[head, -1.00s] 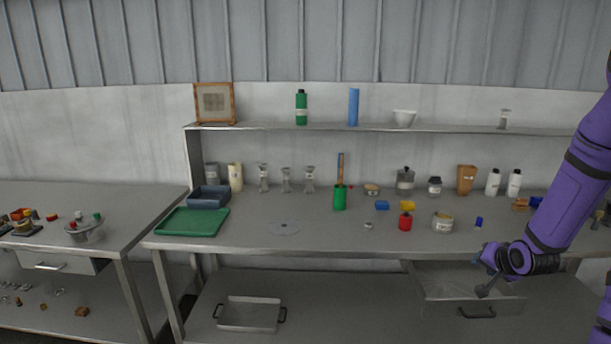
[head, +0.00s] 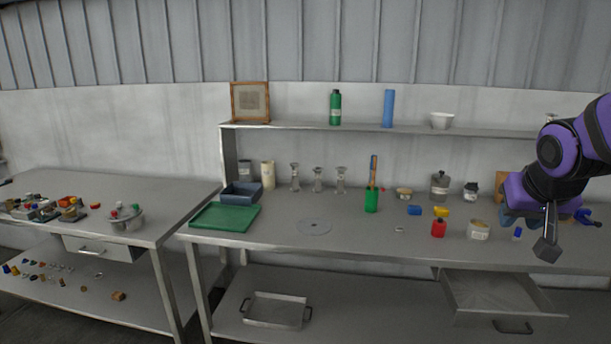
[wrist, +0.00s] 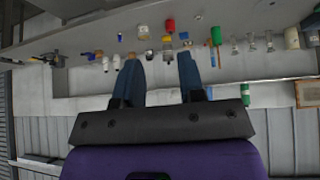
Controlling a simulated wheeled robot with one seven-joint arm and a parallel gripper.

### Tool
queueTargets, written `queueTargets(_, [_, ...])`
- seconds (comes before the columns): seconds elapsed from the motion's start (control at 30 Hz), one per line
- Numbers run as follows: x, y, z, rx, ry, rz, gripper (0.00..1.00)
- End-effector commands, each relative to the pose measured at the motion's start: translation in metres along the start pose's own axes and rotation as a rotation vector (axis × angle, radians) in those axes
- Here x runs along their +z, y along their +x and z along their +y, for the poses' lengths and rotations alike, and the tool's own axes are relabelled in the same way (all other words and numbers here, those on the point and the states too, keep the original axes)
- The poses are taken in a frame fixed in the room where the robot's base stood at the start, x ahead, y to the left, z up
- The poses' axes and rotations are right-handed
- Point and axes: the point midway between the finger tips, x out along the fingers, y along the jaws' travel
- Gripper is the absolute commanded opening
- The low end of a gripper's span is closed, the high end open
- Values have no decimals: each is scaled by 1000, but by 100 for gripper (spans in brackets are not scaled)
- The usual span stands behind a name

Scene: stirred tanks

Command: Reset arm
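My gripper (wrist: 158,60) shows in the wrist view with two blue fingers held apart and nothing between them. In the head view my purple arm comes in from the right edge, bent, with its end above the right part of the long bench (head: 340,248). There the gripper's fingers are partly hidden by my arm. The wrist view looks at the bench and shelf upside down.
Near my arm stand a red bottle (head: 438,229), a labelled jar (head: 479,230) and a small blue item (head: 517,234). A drawer (head: 500,298) is open below. A green tray (head: 226,217) lies at the left. A shelf (head: 400,130) runs behind.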

Motion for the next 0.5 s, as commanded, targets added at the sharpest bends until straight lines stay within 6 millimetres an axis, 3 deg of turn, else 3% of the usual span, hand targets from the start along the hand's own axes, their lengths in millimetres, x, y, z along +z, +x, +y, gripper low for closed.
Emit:
queueTargets(0.1, [19,-37,-13,-29,-53,-18,36])
queueTargets(0.3, [61,-90,-27,-95,-147,-68,36])
queueTargets(0.5, [96,-124,-32,-159,-223,-108,36])
